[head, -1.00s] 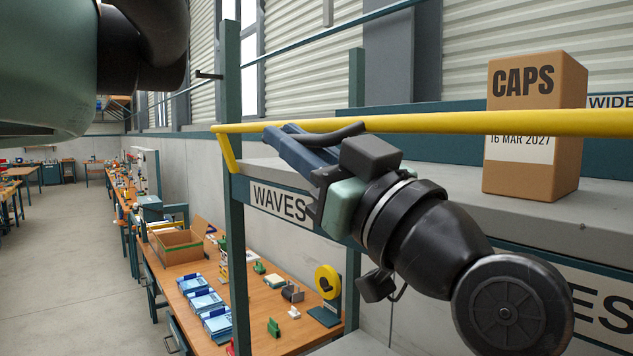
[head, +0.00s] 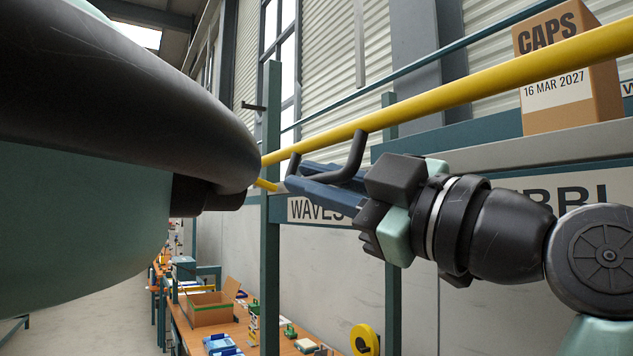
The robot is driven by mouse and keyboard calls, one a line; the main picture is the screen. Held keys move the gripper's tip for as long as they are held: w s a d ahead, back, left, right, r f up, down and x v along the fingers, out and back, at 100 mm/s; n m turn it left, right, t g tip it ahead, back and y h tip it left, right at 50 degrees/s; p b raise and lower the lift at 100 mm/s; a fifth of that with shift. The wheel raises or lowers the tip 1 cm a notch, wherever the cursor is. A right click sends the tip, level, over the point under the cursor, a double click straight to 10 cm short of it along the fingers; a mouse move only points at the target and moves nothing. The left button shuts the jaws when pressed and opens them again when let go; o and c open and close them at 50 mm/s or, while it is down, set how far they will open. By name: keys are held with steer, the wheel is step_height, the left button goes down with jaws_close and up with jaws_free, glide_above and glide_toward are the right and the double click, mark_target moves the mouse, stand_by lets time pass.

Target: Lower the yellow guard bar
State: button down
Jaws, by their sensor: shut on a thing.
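The yellow guard bar (head: 430,98) runs across the front of a shelf rack, rising to the right in the head view. A dark, bent handle (head: 352,160) hangs from its underside near the left end. My gripper (head: 296,184), with blue fingers, comes in from the right below the bar and is shut on this handle. The fingers hide part of the handle's lower stretch. The bar's left end is partly hidden behind my own dark body part at upper left.
A cardboard box (head: 570,75) marked CAPS stands on the shelf (head: 590,140) behind the bar. A green rack post (head: 270,230) stands left of my gripper. Below is a workbench with an open carton (head: 208,310) and a yellow reel (head: 364,340). Bare floor shows at lower left.

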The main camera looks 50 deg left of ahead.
steer(key=shift+f+n, duration=0.45)
steer(key=shift+n, duration=0.05)
steer(key=shift+w+f+b, duration=0.25)
steer(key=shift+f+b, duration=0.2)
steer(key=shift+w+f+b, duration=0.2)
steer(key=shift+f+b, duration=0.2)
steer(key=shift+f, duration=0.05)
steer(key=c, duration=0.9)
jaws_free()
steer(key=shift+d, duration=0.1)
steer(key=b+v, duration=0.2)
steer(key=v, duration=1.1)
steer(key=shift+w+r, duration=0.15)
